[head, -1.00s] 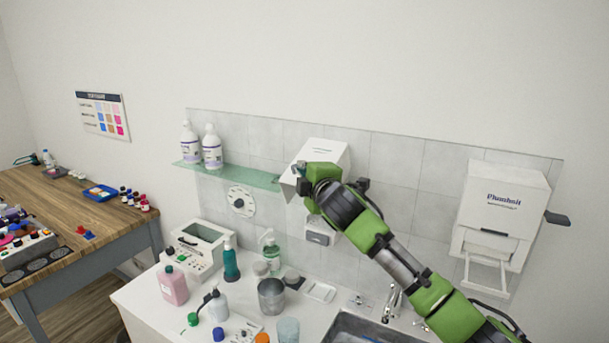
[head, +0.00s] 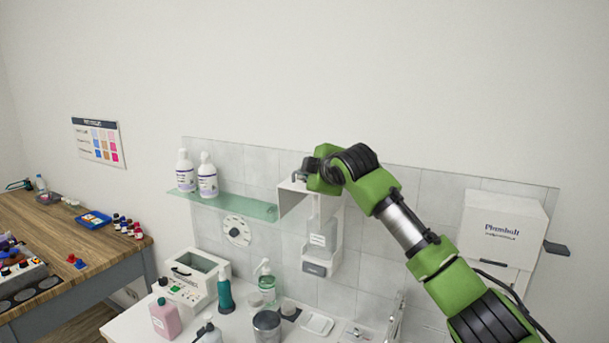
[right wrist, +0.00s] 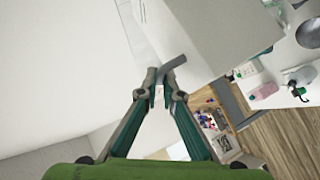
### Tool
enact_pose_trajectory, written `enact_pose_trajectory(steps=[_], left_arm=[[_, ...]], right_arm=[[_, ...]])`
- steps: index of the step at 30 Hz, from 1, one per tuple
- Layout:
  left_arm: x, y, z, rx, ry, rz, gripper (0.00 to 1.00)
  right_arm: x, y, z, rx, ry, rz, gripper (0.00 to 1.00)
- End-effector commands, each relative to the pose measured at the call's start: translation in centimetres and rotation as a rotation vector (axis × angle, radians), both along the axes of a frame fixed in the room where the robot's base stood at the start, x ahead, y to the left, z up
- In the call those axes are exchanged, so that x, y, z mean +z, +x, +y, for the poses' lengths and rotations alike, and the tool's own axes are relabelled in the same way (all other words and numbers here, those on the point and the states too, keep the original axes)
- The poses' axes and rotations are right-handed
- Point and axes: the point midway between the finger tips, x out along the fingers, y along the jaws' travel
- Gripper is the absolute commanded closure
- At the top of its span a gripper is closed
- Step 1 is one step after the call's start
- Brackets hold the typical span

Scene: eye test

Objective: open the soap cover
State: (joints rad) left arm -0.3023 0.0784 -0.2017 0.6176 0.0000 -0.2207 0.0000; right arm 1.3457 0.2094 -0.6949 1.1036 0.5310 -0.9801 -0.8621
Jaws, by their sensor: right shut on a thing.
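The soap dispenser (head: 337,240) hangs on the tiled wall in the head view, with its inside and grey lower part (head: 316,268) showing. Its white soap cover (head: 290,203) is swung up and stands out from the wall at the top. My right gripper (head: 304,172) is at the cover's outer edge, shut on its grey tab. In the right wrist view the fingertips (right wrist: 165,88) close around the grey tab (right wrist: 173,65) beside the white cover (right wrist: 215,35). My left gripper is in no view.
A glass shelf (head: 235,205) with two white bottles (head: 207,178) is left of the dispenser. A white towel dispenser (head: 500,225) hangs at right. Below, the counter holds a pink bottle (head: 165,320), a teal bottle (head: 225,295) and a metal cup (head: 267,328).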

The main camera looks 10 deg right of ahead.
Motion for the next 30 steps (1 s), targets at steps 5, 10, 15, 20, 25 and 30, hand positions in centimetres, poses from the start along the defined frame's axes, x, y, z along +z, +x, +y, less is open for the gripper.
enact_pose_trajectory(steps=[5, 10, 15, 20, 25, 30], left_arm=[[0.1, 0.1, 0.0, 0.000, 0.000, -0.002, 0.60], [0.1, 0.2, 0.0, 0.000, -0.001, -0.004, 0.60], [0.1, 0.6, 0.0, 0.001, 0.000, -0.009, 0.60], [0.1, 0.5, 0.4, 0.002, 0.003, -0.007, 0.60], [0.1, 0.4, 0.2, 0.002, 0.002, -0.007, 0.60], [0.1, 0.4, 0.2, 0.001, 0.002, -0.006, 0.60]], right_arm=[[0.6, 0.2, -0.6, -0.009, -0.003, -0.013, 0.91], [0.6, 0.1, -0.4, -0.008, -0.002, -0.012, 0.76], [0.4, 0.1, -0.3, -0.005, -0.001, -0.010, 0.76], [0.5, -0.2, -0.3, -0.003, -0.001, -0.011, 0.76], [1.1, -1.6, -0.7, -0.003, 0.000, -0.012, 0.76], [2.0, -4.1, -1.5, -0.003, 0.000, -0.012, 0.76]])
